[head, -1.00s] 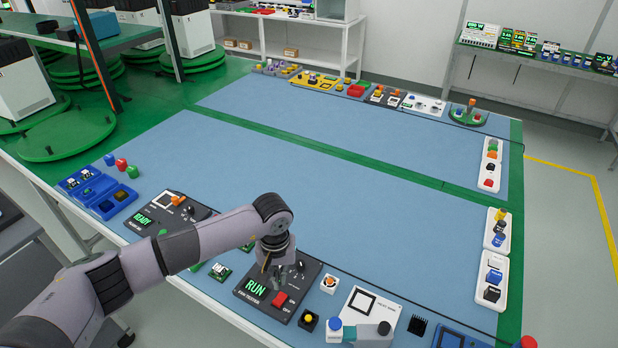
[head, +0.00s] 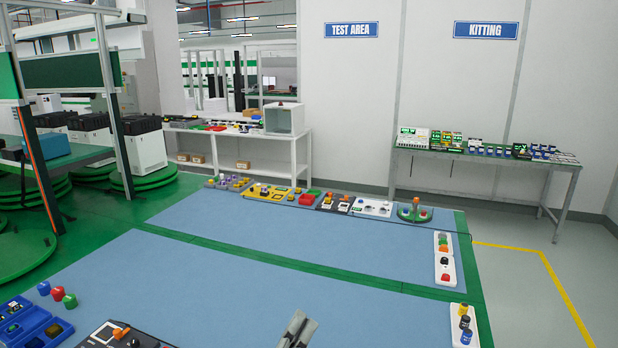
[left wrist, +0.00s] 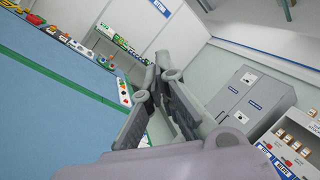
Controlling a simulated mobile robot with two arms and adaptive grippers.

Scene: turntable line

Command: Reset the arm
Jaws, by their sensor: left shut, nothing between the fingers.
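My left gripper (head: 297,330) shows at the bottom middle of the head view, only its finger ends in frame, pointing up in front of the blue mat (head: 215,290). In the left wrist view the left gripper (left wrist: 163,72) is raised, its fingers shut with nothing between them. It is clear of the table and touches no object. My right gripper is in neither view.
A blue tray (head: 25,325) and loose coloured pieces lie at the left, beside a black panel (head: 118,338). White strips (head: 444,262) line the right edge. A kitting bench (head: 490,155) stands far back. The wrist view shows a grey cabinet (left wrist: 248,100).

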